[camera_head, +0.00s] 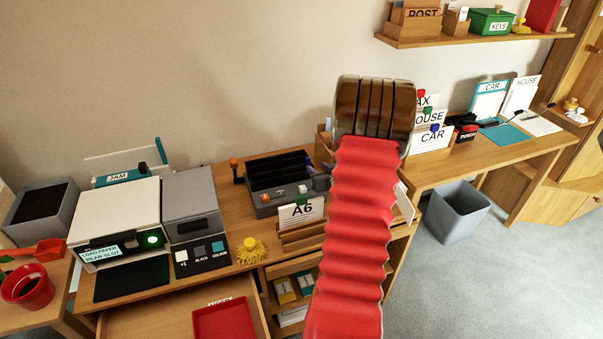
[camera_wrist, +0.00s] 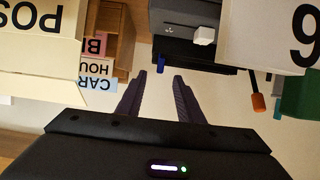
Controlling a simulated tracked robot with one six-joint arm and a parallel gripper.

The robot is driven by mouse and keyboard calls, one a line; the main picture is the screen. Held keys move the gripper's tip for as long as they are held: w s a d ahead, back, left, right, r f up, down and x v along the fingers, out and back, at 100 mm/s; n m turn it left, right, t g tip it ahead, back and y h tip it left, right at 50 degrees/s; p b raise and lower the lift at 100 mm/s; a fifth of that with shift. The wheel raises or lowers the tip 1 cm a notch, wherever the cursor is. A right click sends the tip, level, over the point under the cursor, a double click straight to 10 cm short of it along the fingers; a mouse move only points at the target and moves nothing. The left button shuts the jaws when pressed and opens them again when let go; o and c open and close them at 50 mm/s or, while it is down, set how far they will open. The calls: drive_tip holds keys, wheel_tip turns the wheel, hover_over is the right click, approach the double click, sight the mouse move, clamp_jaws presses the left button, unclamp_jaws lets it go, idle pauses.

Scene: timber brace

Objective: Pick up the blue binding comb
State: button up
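No blue binding comb shows clearly in either view. A small blue piece (camera_wrist: 161,68) hangs at the lower edge of a black machine in the wrist view, just beyond my fingertips; I cannot tell whether it is the comb. My gripper (camera_wrist: 161,76) shows in the wrist view with its two dark fingers apart and nothing between them. In the head view my red-sleeved arm rises through the middle and hides what is behind it; the gripper's fingers do not show there. A dark grey slotted machine (camera_head: 265,200) stands on the desk, left of the arm.
An A6 card (camera_head: 301,210) stands in a wooden rack beside the arm. A printer (camera_head: 118,215), a yellow item (camera_head: 250,251) and an open drawer with a red tray (camera_head: 224,322) are to the left. A grey bin (camera_head: 458,212) stands on the floor at right.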

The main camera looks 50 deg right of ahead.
sight(309, 162)
drive_tip(key=shift+x, duration=2.65)
drive_tip(key=shift+x, duration=2.65)
drive_tip(key=shift+a, duration=0.1)
drive_tip(key=shift+c, duration=0.7)
clamp_jaws()
